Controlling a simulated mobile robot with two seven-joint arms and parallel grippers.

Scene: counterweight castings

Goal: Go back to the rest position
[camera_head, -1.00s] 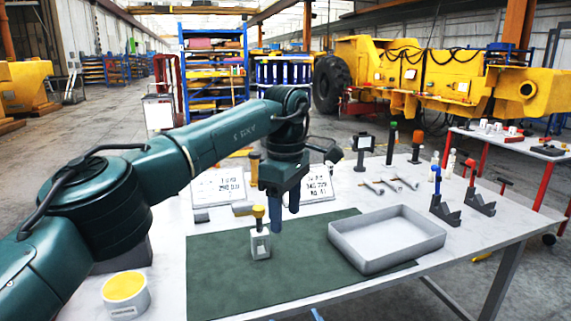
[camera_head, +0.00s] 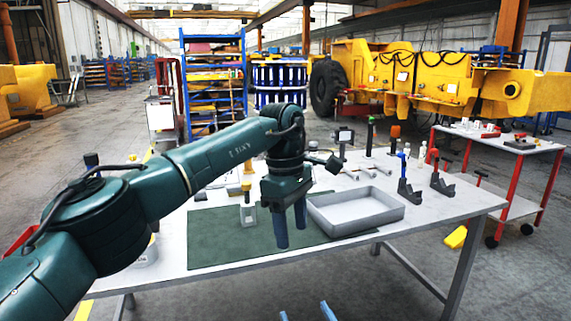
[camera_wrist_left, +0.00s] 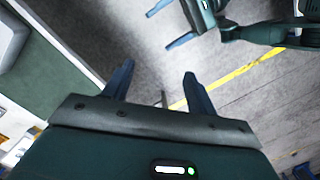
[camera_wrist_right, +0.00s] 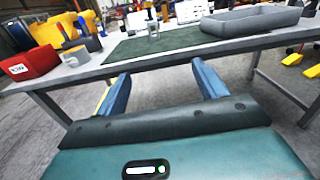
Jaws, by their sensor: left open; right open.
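My left gripper (camera_head: 290,238) is open and empty, fingers pointing down, in front of the table's near edge in the head view. In the left wrist view (camera_wrist_left: 158,70), its fingers are apart over bare floor, with the table edge at left. My right gripper (camera_head: 306,312) shows only its fingertips at the bottom of the head view. In the right wrist view (camera_wrist_right: 161,70), its fingers are apart and empty, facing the table's near side from below the top. The table (camera_head: 215,280) carries a green mat (camera_head: 205,245).
A red bin (camera_wrist_right: 30,64) shows at left in the right wrist view. A red-legged cart (camera_head: 510,148) stands at right. Floor before the table is clear.

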